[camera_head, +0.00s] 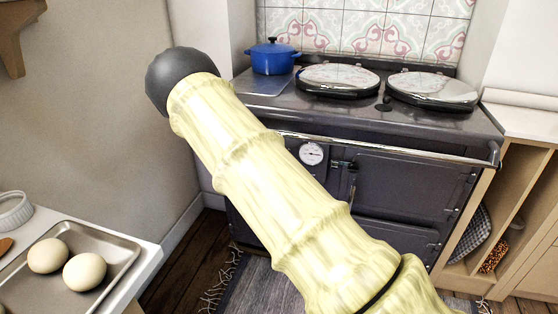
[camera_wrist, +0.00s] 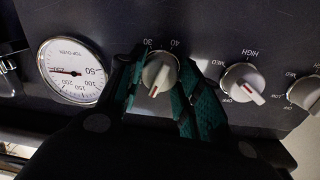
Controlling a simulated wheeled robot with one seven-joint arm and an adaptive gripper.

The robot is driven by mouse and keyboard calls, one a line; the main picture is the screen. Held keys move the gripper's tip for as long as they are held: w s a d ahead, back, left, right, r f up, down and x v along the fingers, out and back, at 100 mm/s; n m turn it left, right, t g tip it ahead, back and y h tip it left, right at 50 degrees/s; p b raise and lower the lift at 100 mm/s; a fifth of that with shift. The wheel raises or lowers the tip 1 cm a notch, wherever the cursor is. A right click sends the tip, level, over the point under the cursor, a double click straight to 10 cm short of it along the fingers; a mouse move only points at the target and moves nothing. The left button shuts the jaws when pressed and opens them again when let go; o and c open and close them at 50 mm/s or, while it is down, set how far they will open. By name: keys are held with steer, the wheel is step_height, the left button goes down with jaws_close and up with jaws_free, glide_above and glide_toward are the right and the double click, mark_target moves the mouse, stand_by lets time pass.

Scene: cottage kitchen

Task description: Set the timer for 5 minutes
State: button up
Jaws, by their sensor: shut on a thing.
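The timer knob (camera_wrist: 158,72), light grey and round with a raised grip bar, is on the dark front panel in the wrist view. The numbers 30 and 40 show on the panel just above it. The bar's end points down and slightly left in the picture. My gripper (camera_wrist: 161,66), with dark teal fingers, is shut on the knob, one finger at each side. The fingers and palm hide the rest of the knob's scale. In the head view my arm covers part of the range cooker (camera_head: 400,170); the timer knob and my gripper do not show there.
A round top oven gauge (camera_wrist: 73,72) is left of my gripper. A second knob (camera_wrist: 242,83) sits close to the right finger, with another (camera_wrist: 304,92) beyond it. A blue pot (camera_head: 271,58) stands on the cooker. A tray with two eggs (camera_head: 118,268) is at the lower left.

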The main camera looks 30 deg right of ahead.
steer(key=shift+m, duration=0.4)
steer(key=o, duration=1)
steer(key=shift+o, duration=0.2)
steer(key=v, duration=1.2)
